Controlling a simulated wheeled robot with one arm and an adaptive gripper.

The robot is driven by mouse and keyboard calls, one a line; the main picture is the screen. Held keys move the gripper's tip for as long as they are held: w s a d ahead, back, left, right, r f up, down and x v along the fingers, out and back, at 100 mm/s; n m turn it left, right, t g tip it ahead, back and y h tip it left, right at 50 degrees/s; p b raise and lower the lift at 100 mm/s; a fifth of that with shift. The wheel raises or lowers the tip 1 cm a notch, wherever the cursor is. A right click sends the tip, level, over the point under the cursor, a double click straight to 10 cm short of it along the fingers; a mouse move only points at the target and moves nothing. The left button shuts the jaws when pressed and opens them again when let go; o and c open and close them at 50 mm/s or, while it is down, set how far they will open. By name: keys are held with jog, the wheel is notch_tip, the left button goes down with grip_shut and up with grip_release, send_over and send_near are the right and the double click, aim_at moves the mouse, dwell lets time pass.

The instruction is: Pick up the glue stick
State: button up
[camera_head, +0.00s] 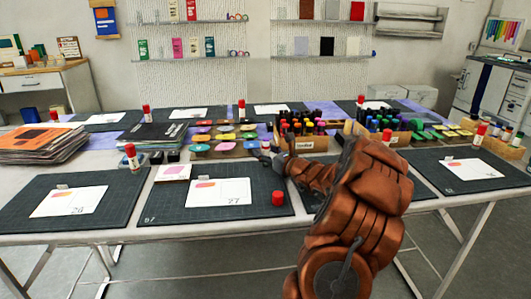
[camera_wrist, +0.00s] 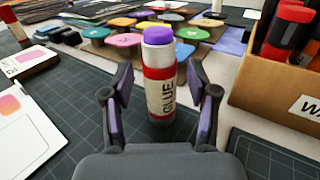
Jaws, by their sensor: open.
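An uncapped glue stick (camera_wrist: 160,80) with a purple top, a red band and a white label reading "GLUE" stands upright in the middle of the wrist view. My gripper (camera_wrist: 161,105) is open, with one finger on each side of the stick. Gaps show between the fingers and the stick, and nothing is held. In the head view my gripper (camera_head: 270,158) is at the back edge of the middle mat, and the stick is largely hidden there. A loose red cap (camera_head: 277,198) lies on that mat.
A cardboard box of markers (camera_wrist: 265,85) stands close to the right of my gripper. Other red-capped glue sticks, one at the left (camera_head: 131,157), stand around the table. The cutting mat (camera_head: 165,205) has free room around its card (camera_head: 219,192).

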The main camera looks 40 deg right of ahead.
grip_shut()
dwell(0.5)
jog(key=shift+r, duration=0.2)
